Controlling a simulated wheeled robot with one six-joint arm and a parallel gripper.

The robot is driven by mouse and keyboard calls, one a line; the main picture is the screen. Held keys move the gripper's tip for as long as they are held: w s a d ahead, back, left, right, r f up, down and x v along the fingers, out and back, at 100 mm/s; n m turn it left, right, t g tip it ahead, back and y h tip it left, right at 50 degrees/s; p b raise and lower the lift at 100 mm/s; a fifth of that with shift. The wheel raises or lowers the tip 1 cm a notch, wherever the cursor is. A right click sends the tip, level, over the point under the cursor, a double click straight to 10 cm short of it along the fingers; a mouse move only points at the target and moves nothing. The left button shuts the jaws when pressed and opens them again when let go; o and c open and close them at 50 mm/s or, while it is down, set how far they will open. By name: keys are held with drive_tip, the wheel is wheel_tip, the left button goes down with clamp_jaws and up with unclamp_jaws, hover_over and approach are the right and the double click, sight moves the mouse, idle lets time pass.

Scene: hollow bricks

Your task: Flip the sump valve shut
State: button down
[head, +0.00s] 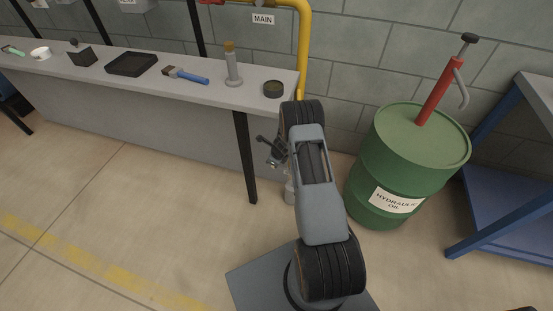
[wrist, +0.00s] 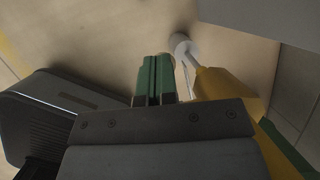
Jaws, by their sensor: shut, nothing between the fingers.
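My gripper (wrist: 157,68) shows in the wrist view with its green fingertips pressed together and nothing between them. Just right of the fingertips is a yellow pipe (wrist: 226,86). A pale round fitting (wrist: 181,42) with a thin light bar shows beyond the fingertips, beside the pipe's end. I cannot tell whether this is the sump valve, nor how its handle stands. In the head view, the dark end of my arm (head: 273,152) is beside the bench's right end. A pale fitting (head: 290,191) low near the floor is mostly hidden behind my arm.
The grey bench (head: 215,98) carries a brush, a tray, an upright grey post and a round dark tin. A yellow pipe (head: 304,45) runs by a MAIN sign (head: 263,19). A green oil drum (head: 405,160) with a red pump stands right. The floor at left is clear.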

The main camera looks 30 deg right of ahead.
drive_tip(key=shift+w+a+f+b, duration=0.15)
drive_tip(key=shift+a+f+b, duration=0.2)
drive_tip(key=shift+f, duration=0.4)
drive_tip(key=shift+a+f, duration=0.25)
drive_tip(key=shift+s+d+r, duration=0.2)
drive_tip(key=shift+s+r, duration=0.05)
drive_tip(key=shift+r, duration=0.2)
drive_tip(key=p+v, duration=0.3)
drive_tip(key=v, duration=1)
drive_tip(key=shift+w+r, duration=0.2)
drive_tip(key=shift+r, duration=0.1)
